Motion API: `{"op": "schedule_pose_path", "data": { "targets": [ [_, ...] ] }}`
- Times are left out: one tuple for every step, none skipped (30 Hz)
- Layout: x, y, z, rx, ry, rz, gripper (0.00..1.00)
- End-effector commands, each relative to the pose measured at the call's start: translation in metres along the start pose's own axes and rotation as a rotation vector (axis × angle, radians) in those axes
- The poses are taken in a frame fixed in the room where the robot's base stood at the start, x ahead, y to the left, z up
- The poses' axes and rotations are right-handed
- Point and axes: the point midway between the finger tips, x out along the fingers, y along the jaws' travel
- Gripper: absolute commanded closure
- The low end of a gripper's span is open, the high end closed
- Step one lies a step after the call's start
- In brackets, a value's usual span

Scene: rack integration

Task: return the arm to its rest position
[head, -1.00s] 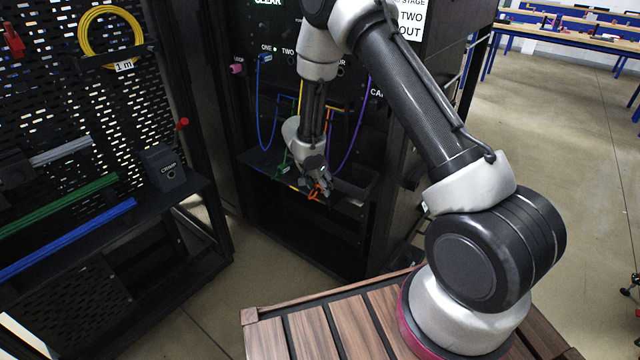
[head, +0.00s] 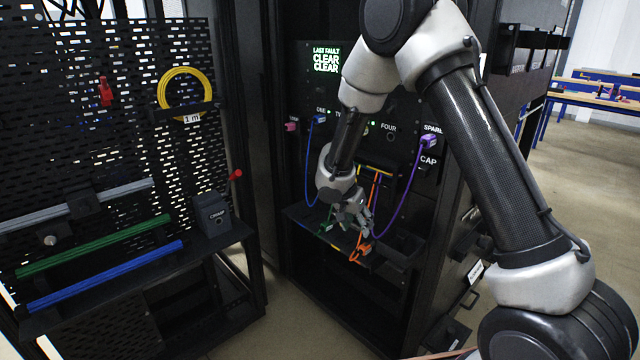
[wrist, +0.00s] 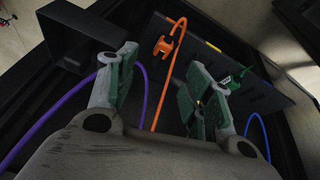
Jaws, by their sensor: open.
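My gripper (head: 352,212) hangs at the end of my bent arm in front of the dark rack, just above its shelf tray (head: 394,251). In the wrist view my gripper (wrist: 165,85) has its fingers spread apart, with nothing clasped between them. An orange cable (wrist: 165,85) runs through the gap between the fingers in that picture, and its orange plug (wrist: 170,38) lies beyond the fingertips. In the head view the orange plug (head: 361,252) is just below the fingers. Whether the fingers touch the cable cannot be told.
A purple cable (head: 405,190), a blue cable (head: 309,165) and a green plug (head: 328,226) are close around my gripper. A pegboard (head: 110,120) with a yellow cable coil (head: 184,94) stands left. Open floor (head: 575,165) lies right.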

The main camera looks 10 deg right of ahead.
Motion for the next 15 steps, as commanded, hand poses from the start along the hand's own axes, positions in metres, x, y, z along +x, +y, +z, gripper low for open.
{"op": "schedule_pose_path", "data": {
  "targets": [
    [0.001, 0.006, 0.0, -0.083, -0.003, 0.022, 0.49],
    [0.002, 0.013, 0.002, -0.146, -0.01, 0.041, 0.49],
    [0.005, 0.026, 0.006, -0.236, -0.026, 0.074, 0.49],
    [0.007, 0.037, 0.01, -0.305, -0.044, 0.099, 0.49],
    [0.007, 0.048, 0.013, -0.371, -0.062, 0.123, 0.49],
    [0.001, 0.062, 0.015, -0.453, -0.087, 0.145, 0.49],
    [-0.005, 0.072, 0.016, -0.511, -0.106, 0.155, 0.49],
    [-0.013, 0.083, 0.015, -0.564, -0.125, 0.163, 0.49],
    [-0.026, 0.099, 0.014, -0.631, -0.153, 0.169, 0.49],
    [-0.036, 0.112, 0.012, -0.678, -0.175, 0.168, 0.49],
    [-0.048, 0.125, 0.011, -0.722, -0.198, 0.164, 0.49],
    [-0.065, 0.145, 0.009, -0.777, -0.229, 0.151, 0.49],
    [-0.078, 0.158, 0.008, -0.813, -0.249, 0.136, 0.49],
    [-0.089, 0.172, 0.008, -0.845, -0.267, 0.119, 0.49],
    [-0.105, 0.189, 0.008, -0.88, -0.289, 0.093, 0.49]
  ]
}}
